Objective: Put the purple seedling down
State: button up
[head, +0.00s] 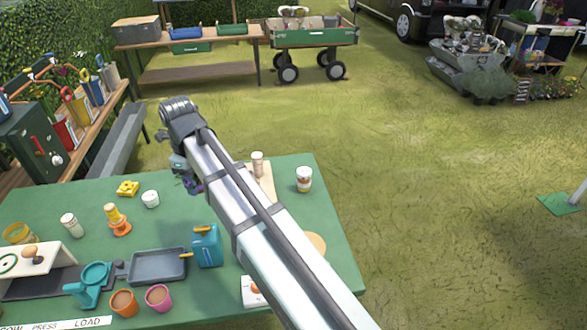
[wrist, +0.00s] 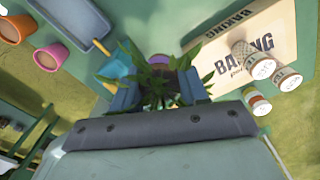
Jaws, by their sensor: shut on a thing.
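My gripper (wrist: 158,88) is shut on the purple seedling (wrist: 156,78), whose green leaves spread between and around the blue fingers in the wrist view. A brownish-purple part shows among the leaves. In the head view a small purple bit of the seedling (head: 190,184) shows beside my arm, above the green table (head: 100,210). My arm hides most of the gripper there. Whether the seedling's base touches anything is hidden.
A grey tray (head: 157,265), a blue can (head: 207,247) and two pots, orange (head: 124,303) and pink (head: 158,298), stand on the table. A lettered board (wrist: 235,45) with several jars (wrist: 288,78) lies to the right in the wrist view. A white jar (head: 150,199) stands left of my gripper.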

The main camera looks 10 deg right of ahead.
notch_tip(320, 180, up, 5)
jog(key=shift+w+f, duration=0.1)
jog(key=shift+w+d+r, duration=0.2)
jog(key=shift+w+d, duration=0.2)
jog(key=shift+w, duration=0.1)
jog(key=w+d, duration=1.3)
send_over(297, 167)
notch_tip(297, 167, down, 11)
jog(key=shift+n, duration=0.4)
jog(key=shift+w+f, duration=0.1)
jog(key=shift+f, duration=5.05)
jog(key=shift+f, duration=0.15)
jog(key=o, duration=1)
jog(key=shift+o, duration=0.2)
